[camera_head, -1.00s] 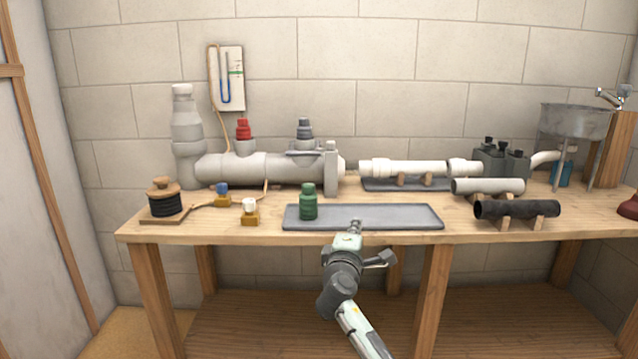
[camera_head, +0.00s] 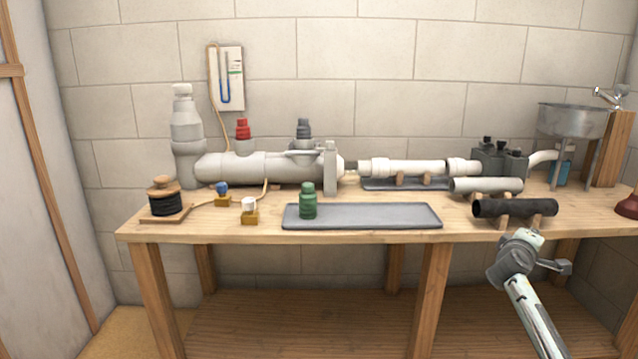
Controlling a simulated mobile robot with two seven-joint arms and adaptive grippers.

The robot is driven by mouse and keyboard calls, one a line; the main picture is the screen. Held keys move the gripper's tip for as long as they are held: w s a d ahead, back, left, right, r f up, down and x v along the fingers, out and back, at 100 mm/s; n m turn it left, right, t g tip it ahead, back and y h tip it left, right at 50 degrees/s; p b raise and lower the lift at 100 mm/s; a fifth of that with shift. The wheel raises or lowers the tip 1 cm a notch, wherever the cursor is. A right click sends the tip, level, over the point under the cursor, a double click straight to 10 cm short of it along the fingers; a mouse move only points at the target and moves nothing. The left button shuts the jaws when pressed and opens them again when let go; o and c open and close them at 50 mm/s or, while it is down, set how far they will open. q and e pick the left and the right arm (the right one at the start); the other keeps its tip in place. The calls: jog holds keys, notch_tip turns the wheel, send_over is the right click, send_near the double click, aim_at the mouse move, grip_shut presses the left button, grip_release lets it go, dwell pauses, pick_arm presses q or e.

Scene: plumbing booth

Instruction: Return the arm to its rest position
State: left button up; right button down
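My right arm comes in from the bottom right, and its gripper (camera_head: 528,235) is in front of the table's front edge, just below the black pipe. The wrist hides its fingers, so I cannot tell whether it is open or shut. I see nothing held in it. My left gripper is not in view.
The wooden table (camera_head: 370,232) bears a grey tray (camera_head: 380,215) with a green plug (camera_head: 308,202) on its left part. A black pipe (camera_head: 515,208) and a grey pipe (camera_head: 485,186) lie on wooden rests. A metal basin (camera_head: 572,121) stands at right. The floor space before the table's middle is clear.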

jog(key=s+a+f+m+g+y, duration=0.25)
jog(key=a+f+m+y, duration=0.5)
jog(key=f, duration=0.65)
jog(key=s+a+f+n+g+y, duration=0.1)
jog(key=s+a+f, duration=0.3)
jog(key=s+f, duration=0.3)
jog(key=s+a+f+n+g, duration=0.1)
jog(key=s+a+f+g, duration=0.1)
jog(key=s+a+f, duration=0.5)
jog(key=s+a+f+g, duration=0.1)
jog(key=s+f, duration=0.3)
jog(key=s, duration=0.5)
jog(key=s+a+f+g+y, duration=0.1)
jog(key=s+a+f, duration=0.1)
jog(key=s+f, duration=0.3)
jog(key=s+a+f+g+y, duration=0.1)
jog(key=s+f, duration=0.3)
jog(key=s, duration=0.9)
jog(key=shift+s+a+f, duration=0.15)
jog(key=shift+a+f, duration=0.15)
jog(key=shift+f, duration=0.1)
